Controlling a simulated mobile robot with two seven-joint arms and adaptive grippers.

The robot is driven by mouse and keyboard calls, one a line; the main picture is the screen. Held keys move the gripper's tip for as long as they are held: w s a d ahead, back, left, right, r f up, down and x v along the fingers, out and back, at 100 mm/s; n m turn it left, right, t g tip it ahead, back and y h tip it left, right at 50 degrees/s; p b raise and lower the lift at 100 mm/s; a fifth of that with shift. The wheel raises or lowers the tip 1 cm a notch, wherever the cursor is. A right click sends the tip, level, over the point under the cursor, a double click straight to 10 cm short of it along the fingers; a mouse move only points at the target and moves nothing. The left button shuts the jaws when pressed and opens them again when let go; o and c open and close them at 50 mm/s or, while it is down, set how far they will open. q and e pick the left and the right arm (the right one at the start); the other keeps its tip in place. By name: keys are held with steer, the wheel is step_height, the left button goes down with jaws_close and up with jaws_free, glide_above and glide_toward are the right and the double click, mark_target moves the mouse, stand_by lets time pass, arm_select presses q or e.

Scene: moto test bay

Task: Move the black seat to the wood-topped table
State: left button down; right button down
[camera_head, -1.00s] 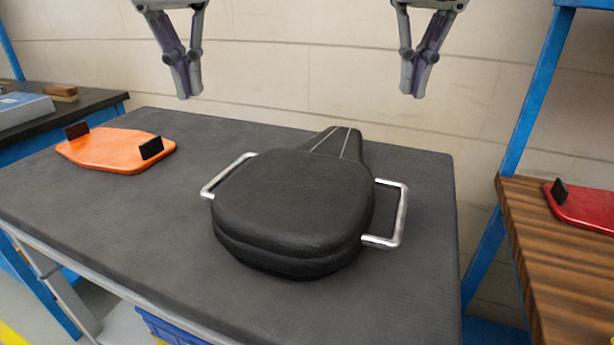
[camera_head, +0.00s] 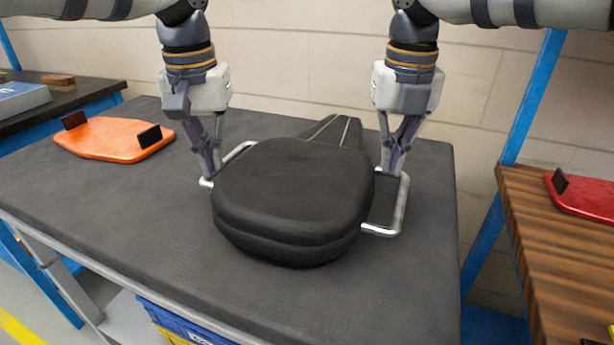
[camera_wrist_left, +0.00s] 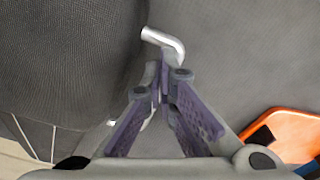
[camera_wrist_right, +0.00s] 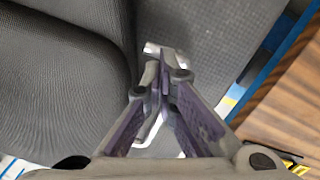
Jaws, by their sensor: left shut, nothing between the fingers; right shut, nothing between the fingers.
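The black seat (camera_head: 290,190) lies on the grey-topped table (camera_head: 110,215), with a silver handle on each side. My left gripper (camera_head: 210,174) is down at the left handle (camera_head: 204,183), its fingers closed together; in the left wrist view (camera_wrist_left: 163,85) the fingertips meet over the bar, and part of the handle (camera_wrist_left: 163,42) sticks out beyond them. My right gripper (camera_head: 393,172) is likewise closed at the right handle (camera_head: 400,208); the right wrist view (camera_wrist_right: 164,78) shows the fingertips together over it. I see no grip on either bar. The wood-topped table (camera_head: 545,255) stands at the right.
An orange panel (camera_head: 108,142) with black blocks lies left of the seat. A red panel (camera_head: 585,194) lies on the wood-topped table. A blue upright (camera_head: 520,110) stands at that table's back corner. A blue bin (camera_head: 185,322) is below the grey table.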

arm_select(q)
steer(key=shift+d+r, duration=0.15)
steer(key=shift+d, duration=0.4)
arm_select(e)
steer(key=shift+a+r, duration=0.15)
steer(key=shift+a, duration=0.4)
